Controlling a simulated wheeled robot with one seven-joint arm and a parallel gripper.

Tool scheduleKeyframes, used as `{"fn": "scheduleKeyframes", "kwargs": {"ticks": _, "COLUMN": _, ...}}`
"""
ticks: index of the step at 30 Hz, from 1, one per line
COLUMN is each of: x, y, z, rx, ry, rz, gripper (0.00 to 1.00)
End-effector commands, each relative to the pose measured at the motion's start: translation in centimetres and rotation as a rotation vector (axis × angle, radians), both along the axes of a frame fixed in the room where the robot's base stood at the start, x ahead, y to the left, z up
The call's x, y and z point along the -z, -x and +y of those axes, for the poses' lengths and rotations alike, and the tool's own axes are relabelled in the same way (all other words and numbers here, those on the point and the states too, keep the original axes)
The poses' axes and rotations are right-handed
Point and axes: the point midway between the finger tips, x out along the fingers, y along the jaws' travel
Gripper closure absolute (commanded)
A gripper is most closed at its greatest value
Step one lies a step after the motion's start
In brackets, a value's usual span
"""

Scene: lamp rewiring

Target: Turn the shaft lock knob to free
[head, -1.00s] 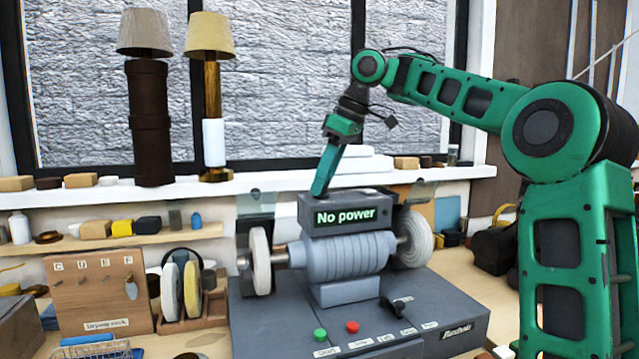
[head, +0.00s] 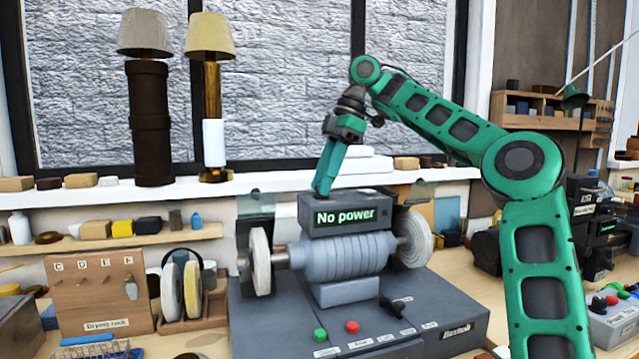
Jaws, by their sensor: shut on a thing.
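The grey buffing machine (head: 345,257) stands on the bench with a "No power" display box (head: 346,213) on top. My gripper (head: 322,191) points down at the back left of this box, its tips at or behind the top edge. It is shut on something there. The shaft lock knob is not visible; it may be the thing in the jaws, hidden by the box and fingers. A black knob (head: 397,305) sits on the machine's base, apart from my gripper.
Pale buffing wheels flank the machine, left (head: 260,261) and right (head: 414,238). Two lamps, one brass (head: 212,90), stand on the sill behind. A wooden drying rack (head: 98,293) is at left. My arm spans the right side.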

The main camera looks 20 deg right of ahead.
Motion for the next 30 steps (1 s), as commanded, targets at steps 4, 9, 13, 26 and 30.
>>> {"fn": "scheduleKeyframes", "kwargs": {"ticks": 4, "x": -0.13, "y": -0.26, "z": -0.32, "rx": -0.003, "ry": -0.006, "rz": -0.005, "gripper": 0.88}}
{"fn": "scheduleKeyframes", "kwargs": {"ticks": 9, "x": -0.15, "y": -0.28, "z": -0.33, "rx": -0.005, "ry": -0.007, "rz": -0.005, "gripper": 0.88}}
{"fn": "scheduleKeyframes", "kwargs": {"ticks": 13, "x": -0.16, "y": -0.29, "z": -0.34, "rx": -0.005, "ry": -0.007, "rz": -0.006, "gripper": 0.88}}
{"fn": "scheduleKeyframes", "kwargs": {"ticks": 26, "x": -0.16, "y": -0.12, "z": -0.15, "rx": -0.010, "ry": -0.004, "rz": -0.004, "gripper": 0.47}}
{"fn": "scheduleKeyframes", "kwargs": {"ticks": 30, "x": -0.80, "y": -0.19, "z": -0.24, "rx": -0.012, "ry": -0.004, "rz": -0.007, "gripper": 0.47}}
